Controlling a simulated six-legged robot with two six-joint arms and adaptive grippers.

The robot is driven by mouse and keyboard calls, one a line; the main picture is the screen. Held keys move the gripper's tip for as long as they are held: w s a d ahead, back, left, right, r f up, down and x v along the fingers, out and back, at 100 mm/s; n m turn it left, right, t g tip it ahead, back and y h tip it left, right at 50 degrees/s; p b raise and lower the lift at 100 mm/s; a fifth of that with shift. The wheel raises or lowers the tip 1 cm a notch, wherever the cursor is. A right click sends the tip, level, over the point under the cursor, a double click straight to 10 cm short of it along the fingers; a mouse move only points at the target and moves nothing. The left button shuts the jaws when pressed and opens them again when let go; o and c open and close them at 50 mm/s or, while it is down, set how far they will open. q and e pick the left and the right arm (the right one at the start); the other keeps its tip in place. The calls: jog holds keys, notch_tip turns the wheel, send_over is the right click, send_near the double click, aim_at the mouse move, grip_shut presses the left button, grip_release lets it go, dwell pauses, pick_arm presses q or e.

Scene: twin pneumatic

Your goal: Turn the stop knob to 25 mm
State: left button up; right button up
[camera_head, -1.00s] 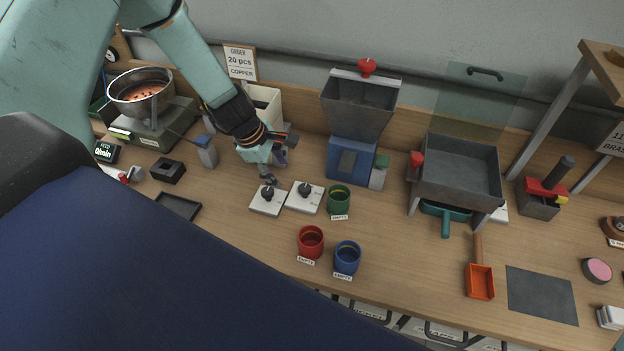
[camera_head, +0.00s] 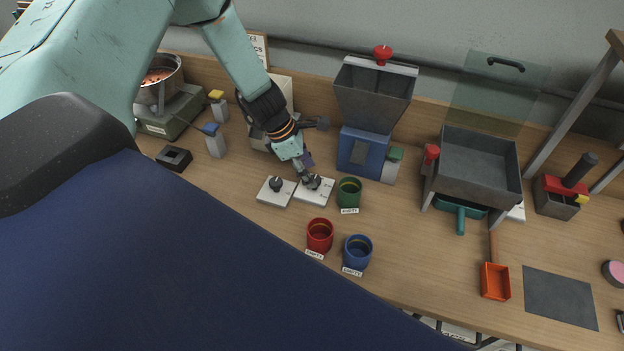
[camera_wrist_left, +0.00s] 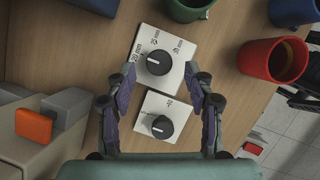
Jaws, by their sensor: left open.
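The stop knob (camera_wrist_left: 158,62) is a black dial on a white plate with mm labels, upper middle in the left wrist view. Its light pointer mark faces left, toward the leftmost label; the exact reading is too small to tell. In the head view its plate (camera_head: 322,194) is the right one of two, and my gripper partly hides the knob. My left gripper (camera_wrist_left: 160,88) is open and empty, its fingers spread either side of the plates, short of the stop knob in the wrist view. It shows above the right plate in the head view (camera_head: 312,180). My right gripper is not in view.
A second black knob (camera_head: 277,184) on a white plate sits close on the left. A green cup (camera_head: 348,192) stands just right of the stop plate. Red (camera_head: 319,236) and blue (camera_head: 357,252) cups stand in front. A blue hopper machine (camera_head: 366,150) stands behind.

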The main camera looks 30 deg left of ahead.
pick_arm(q)
jog(key=x, duration=0.3)
jog(key=shift+w+b, duration=0.1)
jog(key=shift+b, duration=0.25)
jog(key=shift+r, duration=0.1)
jog(key=shift+s+a, duration=0.1)
jog(key=shift+s, duration=0.1)
jog(key=shift+c, duration=0.3)
jog(key=shift+w, duration=0.2)
jog(key=c, duration=0.4)
grip_shut()
